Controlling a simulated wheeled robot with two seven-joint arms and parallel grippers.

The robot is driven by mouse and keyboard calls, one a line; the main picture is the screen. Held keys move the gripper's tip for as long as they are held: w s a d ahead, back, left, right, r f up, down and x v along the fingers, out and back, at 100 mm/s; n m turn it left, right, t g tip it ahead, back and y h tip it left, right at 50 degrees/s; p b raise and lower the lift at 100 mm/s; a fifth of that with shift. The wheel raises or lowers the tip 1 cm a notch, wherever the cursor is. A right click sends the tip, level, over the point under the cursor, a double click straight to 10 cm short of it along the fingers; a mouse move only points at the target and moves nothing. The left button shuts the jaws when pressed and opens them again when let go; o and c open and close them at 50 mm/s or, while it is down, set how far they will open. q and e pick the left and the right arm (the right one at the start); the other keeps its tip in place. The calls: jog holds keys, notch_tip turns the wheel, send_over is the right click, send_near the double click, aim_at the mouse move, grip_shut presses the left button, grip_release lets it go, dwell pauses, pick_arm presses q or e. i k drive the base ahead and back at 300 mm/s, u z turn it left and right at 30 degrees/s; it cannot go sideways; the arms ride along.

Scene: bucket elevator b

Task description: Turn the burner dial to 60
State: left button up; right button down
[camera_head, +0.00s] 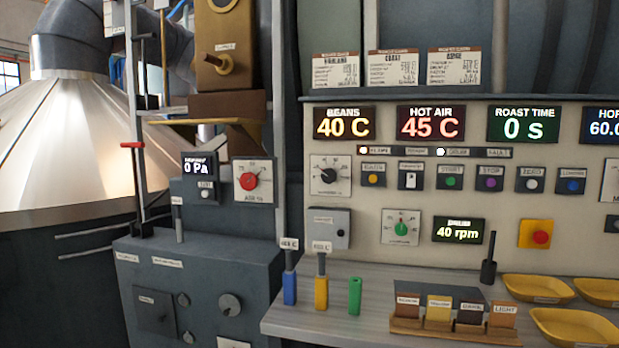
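A black round dial (329,175) on a white square plate sits at the left of the cream control panel, under the BEANS display. Its label is too small to read, so I cannot tell for sure that it is the burner dial, nor its setting. A red dial (250,182) with a label that looks like "AIR %" is on the grey cabinet to its left. A green dial (401,229) sits lower on the panel, left of the "40 rpm" display. Neither of my grippers is in view, and nothing touches the dials.
The panel displays read BEANS 40 C (344,123), HOT AIR 45 C (431,123) and ROAST TIME 0 s (523,125). Below, a grey shelf (320,312) holds coloured holders, a sample rack (455,327) and yellow trays (575,327). A red-knobbed lever (132,145) stands left.

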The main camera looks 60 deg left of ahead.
aim_at(328, 175)
jog(key=u, duration=0.75)
jog(key=i, duration=0.65)
jog(key=u, duration=0.8)
